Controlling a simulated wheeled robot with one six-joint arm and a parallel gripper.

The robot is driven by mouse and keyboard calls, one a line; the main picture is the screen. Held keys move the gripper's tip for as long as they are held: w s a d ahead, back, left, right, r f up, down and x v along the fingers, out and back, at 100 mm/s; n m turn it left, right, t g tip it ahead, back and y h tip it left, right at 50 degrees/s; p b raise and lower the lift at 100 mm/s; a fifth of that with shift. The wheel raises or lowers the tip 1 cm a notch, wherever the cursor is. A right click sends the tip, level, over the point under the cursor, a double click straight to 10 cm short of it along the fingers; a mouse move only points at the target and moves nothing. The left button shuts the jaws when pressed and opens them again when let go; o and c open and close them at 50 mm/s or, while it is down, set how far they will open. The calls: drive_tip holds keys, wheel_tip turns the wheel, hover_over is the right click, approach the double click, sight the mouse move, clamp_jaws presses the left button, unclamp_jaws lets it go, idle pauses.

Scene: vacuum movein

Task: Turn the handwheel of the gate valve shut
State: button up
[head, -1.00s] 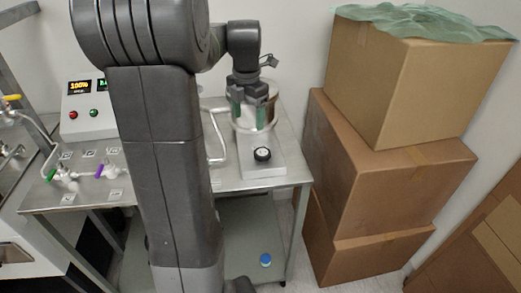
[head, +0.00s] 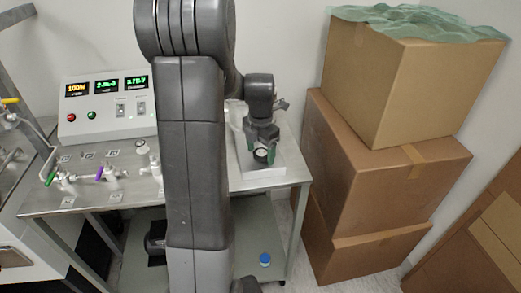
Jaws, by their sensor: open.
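The handwheel (head: 261,155) looks like a small round black knob with a pale centre. It sits on a flat light metal block (head: 262,175), probably the gate valve's body, on the right part of the metal table. My gripper (head: 263,157) is open, pointing down, with its green fingertips on either side of the handwheel. I cannot tell whether the fingers touch it. Part of the wheel and the back of the block are hidden by my gripper and arm. The wheel's turn angle cannot be read.
Stacked cardboard boxes (head: 375,160) stand close to the table's right side. A control box (head: 105,105) with lit displays and small valves with green and purple handles (head: 99,173) are on the left. A blue-capped bottle (head: 265,259) stands on the lower shelf.

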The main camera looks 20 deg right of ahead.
drive_tip(key=c, duration=1)
drive_tip(key=shift+o, duration=0.2)
